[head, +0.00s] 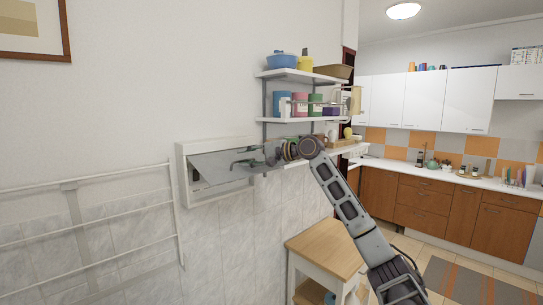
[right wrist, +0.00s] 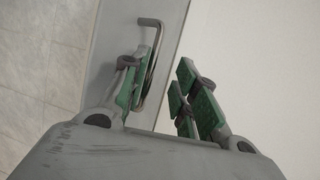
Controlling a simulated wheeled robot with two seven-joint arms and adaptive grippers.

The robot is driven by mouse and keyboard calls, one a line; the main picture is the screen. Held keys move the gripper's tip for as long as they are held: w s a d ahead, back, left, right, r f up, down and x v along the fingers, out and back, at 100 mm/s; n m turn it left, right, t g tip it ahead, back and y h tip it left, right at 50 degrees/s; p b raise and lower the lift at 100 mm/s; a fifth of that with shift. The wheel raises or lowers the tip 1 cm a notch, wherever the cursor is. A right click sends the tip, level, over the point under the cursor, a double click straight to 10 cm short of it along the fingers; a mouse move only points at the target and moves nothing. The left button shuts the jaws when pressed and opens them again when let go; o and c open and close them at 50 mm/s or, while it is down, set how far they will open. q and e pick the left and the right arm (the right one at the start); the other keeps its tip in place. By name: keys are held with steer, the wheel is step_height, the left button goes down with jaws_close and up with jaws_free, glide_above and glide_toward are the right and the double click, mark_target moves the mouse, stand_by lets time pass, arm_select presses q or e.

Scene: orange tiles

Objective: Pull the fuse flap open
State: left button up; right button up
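The fuse flap (head: 215,167) is a grey panel in a white wall frame (head: 184,177). It stands tilted out from the frame, so it is partly open. In the right wrist view the flap (right wrist: 125,25) is a grey strip with a curved metal handle (right wrist: 151,62). My right gripper (head: 248,163) is in front of the flap in the head view. In the wrist view its green-padded fingers (right wrist: 165,95) are apart, with the handle close beside the left finger. I cannot tell whether they touch. My left gripper is not in view.
A white rail rack (head: 90,178) is on the wall left of the frame. Wall shelves (head: 300,118) with jars and bowls are right of and behind my right gripper. A wood-topped cart (head: 328,246) stands below, near my right arm. Kitchen cabinets are farther right.

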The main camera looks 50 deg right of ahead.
steer(key=v, duration=1.1)
stand_by(0.4)
steer(key=shift+f, duration=0.1)
stand_by(0.3)
steer(key=shift+s, duration=0.1)
